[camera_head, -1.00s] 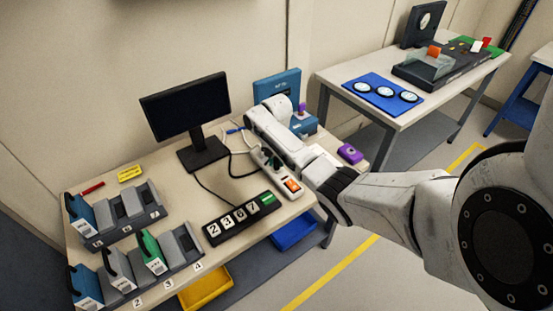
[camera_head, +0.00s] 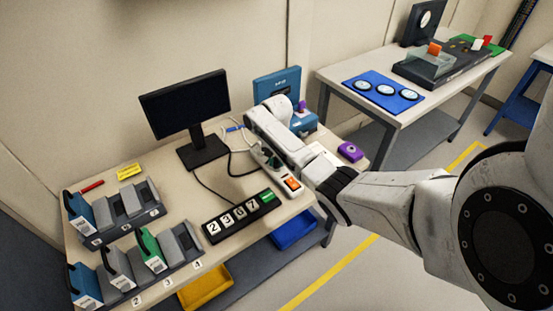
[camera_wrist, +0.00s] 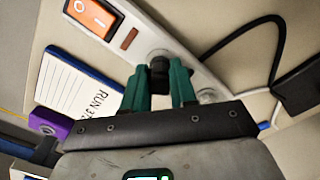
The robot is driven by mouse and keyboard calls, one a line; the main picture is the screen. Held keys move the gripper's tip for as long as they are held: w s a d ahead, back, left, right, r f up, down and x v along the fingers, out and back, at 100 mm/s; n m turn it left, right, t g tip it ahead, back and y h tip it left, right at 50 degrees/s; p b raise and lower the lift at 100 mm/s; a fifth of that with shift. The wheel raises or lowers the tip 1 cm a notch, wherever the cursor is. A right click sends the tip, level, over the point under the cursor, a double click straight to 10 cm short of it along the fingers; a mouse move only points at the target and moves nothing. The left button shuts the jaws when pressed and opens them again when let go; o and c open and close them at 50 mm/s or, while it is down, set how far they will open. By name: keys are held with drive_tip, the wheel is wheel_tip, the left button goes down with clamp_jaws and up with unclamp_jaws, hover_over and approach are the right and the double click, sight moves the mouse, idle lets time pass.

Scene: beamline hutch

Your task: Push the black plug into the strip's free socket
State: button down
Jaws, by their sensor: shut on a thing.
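The white power strip (camera_wrist: 130,42) runs diagonally across the wrist view, with a lit orange switch (camera_wrist: 96,15) at one end. In the head view the strip (camera_head: 287,180) lies on the desk, partly hidden by my arm. My gripper (camera_wrist: 160,78) has green fingers shut on the black plug (camera_wrist: 159,68), which is over the strip. How deep the plug sits, and the socket under it, are hidden. A round grey socket (camera_wrist: 207,96) shows beside the right finger. In the head view the plug is too small and covered to make out.
A black cable (camera_wrist: 240,33) loops beside the strip. A card on a blue clipboard (camera_wrist: 77,88) and a purple box (camera_wrist: 50,122) lie on the other side. A monitor (camera_head: 187,103), a number display (camera_head: 240,216) and a blue device (camera_head: 279,88) stand nearby.

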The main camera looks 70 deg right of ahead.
drive_tip(key=c, duration=0.8)
unclamp_jaws()
wheel_tip(320, 180, up, 11)
drive_tip(key=shift+f+b, duration=0.1)
drive_tip(key=shift+b, duration=0.25)
